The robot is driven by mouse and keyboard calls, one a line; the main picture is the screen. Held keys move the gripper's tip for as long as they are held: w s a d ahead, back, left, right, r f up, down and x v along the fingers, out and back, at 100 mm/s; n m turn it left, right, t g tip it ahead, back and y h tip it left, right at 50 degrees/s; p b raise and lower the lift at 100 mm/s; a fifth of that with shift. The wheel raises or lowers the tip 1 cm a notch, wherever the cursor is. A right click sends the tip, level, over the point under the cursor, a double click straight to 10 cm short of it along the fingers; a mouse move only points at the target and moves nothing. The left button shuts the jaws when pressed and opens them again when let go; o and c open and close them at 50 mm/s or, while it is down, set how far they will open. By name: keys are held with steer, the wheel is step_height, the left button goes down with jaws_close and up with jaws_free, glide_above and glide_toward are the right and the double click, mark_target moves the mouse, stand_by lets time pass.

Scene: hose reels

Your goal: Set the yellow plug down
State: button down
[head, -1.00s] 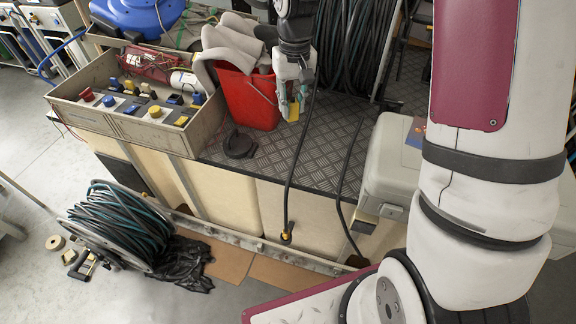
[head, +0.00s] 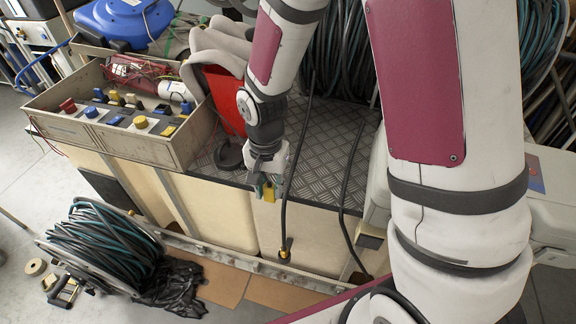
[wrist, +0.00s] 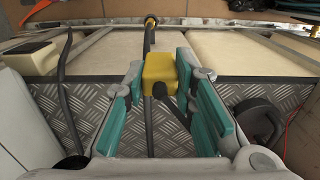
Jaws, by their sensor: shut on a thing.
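My gripper (head: 268,186) is shut on the yellow plug (wrist: 160,72), a small yellow block with a black cable end, held between teal finger pads. In the wrist view the plug sits between the fingertips, over the deck's edge with the cream panels beyond. I cannot tell how high it is above the deck.
A grey tray (head: 190,150) with several coloured plugs and switches stands left. A black hose with a brass end (head: 284,252) hangs over the front edge. A hose reel (head: 105,245) stands on the floor. Deck right of my gripper is partly clear.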

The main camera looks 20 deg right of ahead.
steer(key=w+d, duration=0.2)
steer(key=w, duration=0.1)
steer(key=w+d, duration=0.3)
steer(key=w, duration=0.1)
steer(key=w+d+f, duration=0.1)
steer(key=w+d, duration=0.2)
steer(key=shift+w+d+f, duration=0.1)
steer(key=shift+w+d, duration=0.05)
steer(key=shift+w, duration=0.05)
steer(key=shift+f+b, duration=0.4)
steer(key=shift+f, duration=1.35)
steer(key=shift+f, duration=0.1)
steer(key=shift+f, duration=0.15)
steer(key=c, duration=1.3)
jaws_free()
steer(key=shift+c, duration=0.2)
step_height(320, 180, up, 13)
steer(key=p, duration=0.1)
steer(key=shift+f, duration=0.15)
